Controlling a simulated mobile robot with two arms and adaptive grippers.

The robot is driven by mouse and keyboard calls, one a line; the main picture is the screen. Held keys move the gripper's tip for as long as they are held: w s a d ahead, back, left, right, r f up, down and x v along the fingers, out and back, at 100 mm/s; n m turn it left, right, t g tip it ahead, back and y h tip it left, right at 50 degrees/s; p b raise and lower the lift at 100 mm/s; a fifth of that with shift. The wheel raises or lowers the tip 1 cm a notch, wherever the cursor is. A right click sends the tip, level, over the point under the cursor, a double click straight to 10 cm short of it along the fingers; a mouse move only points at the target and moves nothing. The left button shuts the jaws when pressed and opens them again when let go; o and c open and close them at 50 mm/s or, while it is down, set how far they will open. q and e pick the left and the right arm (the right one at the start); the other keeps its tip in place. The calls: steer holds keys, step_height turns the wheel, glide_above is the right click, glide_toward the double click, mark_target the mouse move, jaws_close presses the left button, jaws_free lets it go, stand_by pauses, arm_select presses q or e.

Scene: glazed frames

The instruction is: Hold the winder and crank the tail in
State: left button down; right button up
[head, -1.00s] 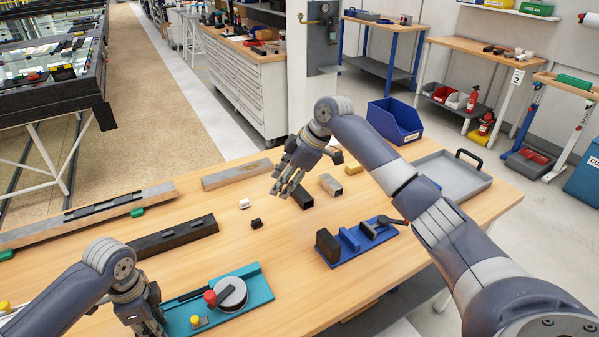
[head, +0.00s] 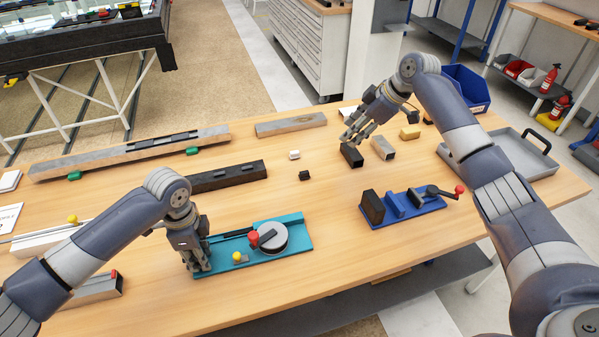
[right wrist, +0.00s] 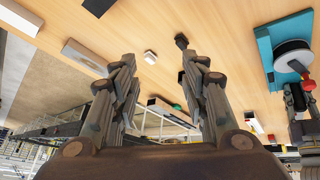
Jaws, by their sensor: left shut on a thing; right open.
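The winder is a teal base (head: 293,243) with a round grey drum (head: 275,236) and a red crank knob (head: 253,238). A dark strip, perhaps the tail (head: 232,234), runs left from the drum along the base. A small yellow knob (head: 237,257) stands near its front edge. My left gripper (head: 200,268) is shut on the left end of the winder base, its fingertips partly hidden. My right gripper (head: 352,132) is open and empty above the table, near a black block (head: 351,156). The right wrist view shows its spread fingers (right wrist: 155,85) and the winder (right wrist: 266,48) at right.
A blue fixture (head: 408,209) with a red-tipped lever stands right of the winder. A grey tray (head: 520,168) lies at the far right. Long bars, including a black one (head: 230,176), lie behind the winder. Bare wood separates the winder from the blue fixture.

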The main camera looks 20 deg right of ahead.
steer(key=s+a+r+n+g, duration=0.1)
steer(key=a+n, duration=0.3)
steer(key=a, duration=0.5)
steer(key=n+g+h, duration=0.4)
steer(key=n, duration=1.2)
glide_above(253, 234)
step_height(253, 234, down, 11)
steer(key=shift+r, duration=0.1)
jaws_close()
